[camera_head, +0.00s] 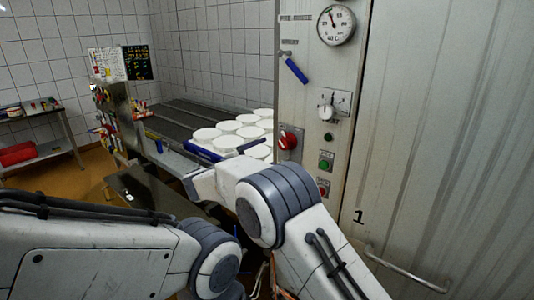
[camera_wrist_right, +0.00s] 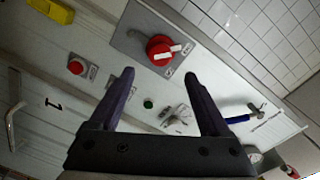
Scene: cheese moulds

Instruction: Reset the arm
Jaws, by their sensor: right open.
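My right arm comes in from the right in the head view and bends left in front of the control cabinet. Its gripper (camera_head: 250,145) is small and mostly hidden there, near the white moulds. In the right wrist view my right gripper (camera_wrist_right: 159,76) is open, with nothing between its two dark fingers. Beyond the fingers is the cabinet panel with a red rotary switch (camera_wrist_right: 160,48). My left arm crosses the lower left of the head view, and its gripper is out of view.
The cabinet carries a red switch (camera_head: 288,141), a green button (camera_head: 325,165), a gauge (camera_head: 336,25) and a door handle (camera_head: 405,271). Several white round moulds (camera_head: 207,134) stand on a conveyor (camera_head: 180,117). A side table (camera_head: 40,150) is far left; the brown floor beside it is clear.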

